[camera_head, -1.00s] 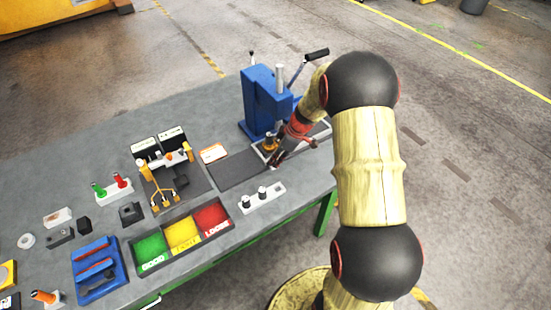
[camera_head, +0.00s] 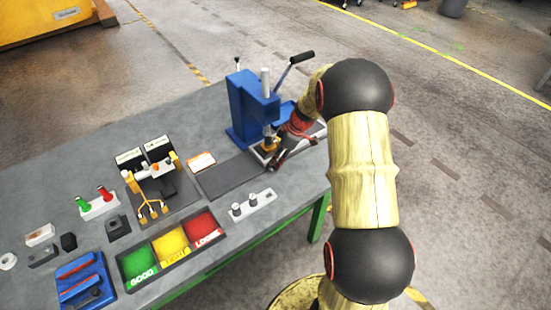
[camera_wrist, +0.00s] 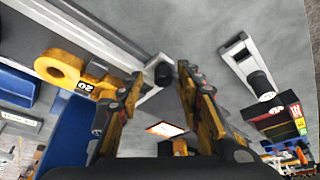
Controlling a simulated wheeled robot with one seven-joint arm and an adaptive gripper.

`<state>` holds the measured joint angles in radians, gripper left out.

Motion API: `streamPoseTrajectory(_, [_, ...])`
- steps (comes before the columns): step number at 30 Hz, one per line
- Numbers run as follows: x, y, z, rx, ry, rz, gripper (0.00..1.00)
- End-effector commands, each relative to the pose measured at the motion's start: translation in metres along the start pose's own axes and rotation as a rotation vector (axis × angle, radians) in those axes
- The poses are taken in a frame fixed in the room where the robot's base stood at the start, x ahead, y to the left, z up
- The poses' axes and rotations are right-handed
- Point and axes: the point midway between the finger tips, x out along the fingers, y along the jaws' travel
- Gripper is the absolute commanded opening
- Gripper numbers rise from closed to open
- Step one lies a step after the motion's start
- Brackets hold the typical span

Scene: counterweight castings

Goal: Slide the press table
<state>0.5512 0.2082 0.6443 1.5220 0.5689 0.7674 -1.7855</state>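The blue press (camera_head: 252,108) stands at the far right of the bench, its lever raised. Its sliding table (camera_head: 262,155) lies low in front, on a pale rail, with a brass-yellow piece (camera_head: 270,144) under the ram. In the wrist view a yellow ring-ended piece (camera_wrist: 62,68) marked 20 lies beside the pale rail (camera_wrist: 92,38). My gripper (camera_head: 274,165) is low at the front of the table. Its fingers (camera_wrist: 160,80) are apart, with a black knob (camera_wrist: 163,73) between the tips. Whether both fingers touch the knob cannot be told.
A dark mat (camera_head: 228,176) lies left of the sliding table. A pale holder with black-topped pieces (camera_head: 252,203) is in front of it. Green, yellow and red bins (camera_head: 205,246), a yellow-armed fixture (camera_head: 150,185) and a blue tray (camera_head: 58,272) stand further left.

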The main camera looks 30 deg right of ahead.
Motion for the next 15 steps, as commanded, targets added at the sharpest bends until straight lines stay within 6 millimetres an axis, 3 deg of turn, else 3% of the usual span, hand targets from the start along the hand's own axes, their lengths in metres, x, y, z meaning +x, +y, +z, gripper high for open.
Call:
streamPoseTrajectory(8, [-0.002,-0.001,0.000,0.000,0.000,-0.001,0.36])
streamPoseTrajectory(15, [-0.034,0.001,0.000,0.000,0.001,0.003,0.36])
